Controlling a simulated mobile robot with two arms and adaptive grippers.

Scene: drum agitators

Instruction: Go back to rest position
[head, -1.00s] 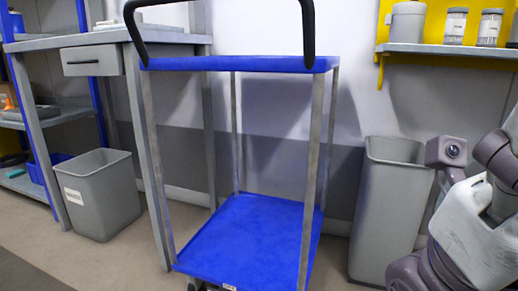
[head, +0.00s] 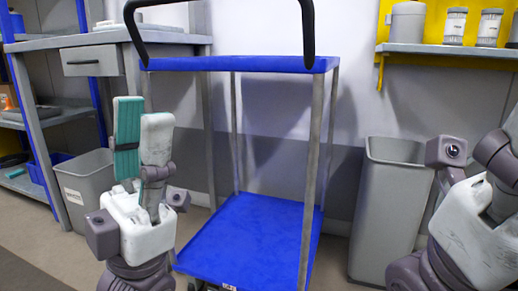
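My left gripper (head: 143,108) stands at the left of the head view, in front of the grey bin and the cart's left side. My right gripper (head: 475,230) is at the lower right edge, in front of the tall grey bin's right side. Its white and purple body shows, but its fingers are mostly cut off by the frame, so its opening cannot be judged.
A blue cart (head: 253,230) with a black handle stands ahead, both decks empty. A grey bin (head: 78,190) is behind my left gripper. A tall grey bin (head: 390,215) is right of the cart. A workbench (head: 70,43) is at left. A shelf (head: 445,50) holds containers.

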